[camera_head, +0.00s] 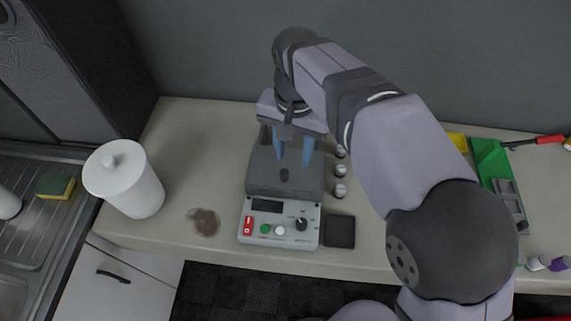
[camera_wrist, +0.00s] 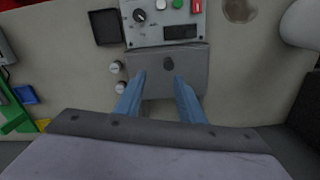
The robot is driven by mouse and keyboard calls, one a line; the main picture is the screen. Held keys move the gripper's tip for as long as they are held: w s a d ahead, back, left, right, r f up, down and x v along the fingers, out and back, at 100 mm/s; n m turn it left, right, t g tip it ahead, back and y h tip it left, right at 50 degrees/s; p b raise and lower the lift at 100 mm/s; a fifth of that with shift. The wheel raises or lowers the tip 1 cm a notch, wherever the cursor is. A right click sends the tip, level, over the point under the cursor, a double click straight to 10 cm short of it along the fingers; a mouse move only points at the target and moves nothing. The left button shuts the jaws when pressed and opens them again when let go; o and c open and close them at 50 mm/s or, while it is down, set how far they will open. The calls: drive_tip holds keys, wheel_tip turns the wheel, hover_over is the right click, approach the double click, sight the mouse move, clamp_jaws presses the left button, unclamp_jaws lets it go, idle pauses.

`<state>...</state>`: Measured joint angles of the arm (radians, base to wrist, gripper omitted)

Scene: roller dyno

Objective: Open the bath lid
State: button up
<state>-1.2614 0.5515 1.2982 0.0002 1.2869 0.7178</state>
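The bath (camera_head: 280,222) stands on the counter, with a pale front panel carrying a red switch, a dark display, green and white buttons and a black dial. Its grey lid (camera_head: 262,177) lies down over the top, with a small dark knob (camera_head: 284,174) near the front edge. In the wrist view the lid (camera_wrist: 190,60) and knob (camera_wrist: 168,63) appear upside down, below the panel. My gripper (camera_head: 293,160) is above the lid, behind the knob, with its blue fingers apart and nothing between them. In the wrist view the fingers (camera_wrist: 160,76) point toward either side of the knob; contact cannot be told.
Small capped vials (camera_head: 340,170) stand close to the bath's right side. A dark square pad (camera_head: 340,231) lies at front right. A white canister (camera_head: 124,180) and a brown stain (camera_head: 204,221) are on the left. A green tray (camera_head: 488,155) is far right. A wall rises behind.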

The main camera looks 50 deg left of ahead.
sight(284, 172)
drive_tip(key=shift+s+a+r, duration=0.15)
drive_tip(key=shift+s+a, duration=0.1)
drive_tip(key=shift+s, duration=0.25)
drive_tip(key=shift+s+a+r, duration=0.1)
drive_tip(key=shift+s+a, duration=0.1)
drive_tip(key=shift+s, duration=0.25)
drive_tip(key=shift+w+f+p, duration=0.1)
drive_tip(key=shift+f+p, duration=0.85)
drive_tip(key=shift+f, duration=2.7)
clamp_jaws()
